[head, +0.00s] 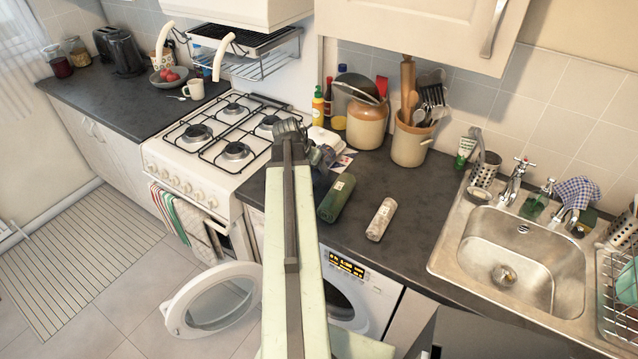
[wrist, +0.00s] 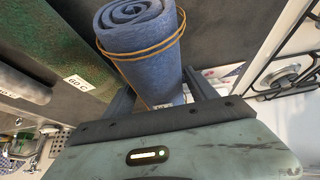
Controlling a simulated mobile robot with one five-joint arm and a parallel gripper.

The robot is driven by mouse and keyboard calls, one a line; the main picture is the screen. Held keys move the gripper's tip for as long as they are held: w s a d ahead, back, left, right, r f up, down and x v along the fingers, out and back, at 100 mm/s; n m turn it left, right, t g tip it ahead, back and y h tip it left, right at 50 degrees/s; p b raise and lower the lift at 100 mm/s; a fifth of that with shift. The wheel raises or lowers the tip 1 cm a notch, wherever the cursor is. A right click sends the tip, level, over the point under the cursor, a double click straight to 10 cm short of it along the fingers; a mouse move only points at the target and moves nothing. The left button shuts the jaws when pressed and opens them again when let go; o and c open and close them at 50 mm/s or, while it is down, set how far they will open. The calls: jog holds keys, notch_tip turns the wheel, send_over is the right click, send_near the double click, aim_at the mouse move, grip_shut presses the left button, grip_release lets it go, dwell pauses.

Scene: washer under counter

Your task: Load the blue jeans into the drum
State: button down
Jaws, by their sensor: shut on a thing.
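The blue jeans (wrist: 142,42) are a tight roll tied with a tan band in the wrist view. My gripper (wrist: 158,92) is shut on the roll, with a finger on either side of it. In the head view my arm hides most of the gripper end, and I cannot make out the jeans clearly there. The washer (head: 362,300) stands under the counter with its round door (head: 213,300) swung open to the left. The drum opening (head: 338,303) is partly hidden behind my arm.
A green roll (head: 337,198) and a pale roll (head: 381,219) lie on the dark counter (head: 440,185). The hob (head: 232,135) is left of my arm; the sink (head: 520,255) is at the right. A crock of utensils (head: 411,143) stands behind.

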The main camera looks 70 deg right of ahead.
notch_tip(320, 180, down, 5)
jog(key=b, duration=0.3)
jog(key=shift+r+b, duration=0.2)
jog(key=shift+b, duration=0.15)
jog(key=shift+r, duration=0.2)
jog(key=shift+f, duration=0.15)
jog(key=shift+c, duration=1.3)
grip_release()
jog(key=shift+a+r+p, duration=0.15)
jog(key=shift+r+p, duration=0.35)
jog(key=shift+p, duration=0.05)
jog(key=p+v, duration=0.9)
jog(key=v, duration=0.1)
jog(key=shift+a+r, duration=0.1)
jog(key=shift+r, duration=0.2)
jog(key=shift+a+r+p, duration=0.3)
jog(key=shift+r+p, duration=0.05)
jog(key=shift+p, duration=0.1)
jog(key=shift+f, duration=0.1)
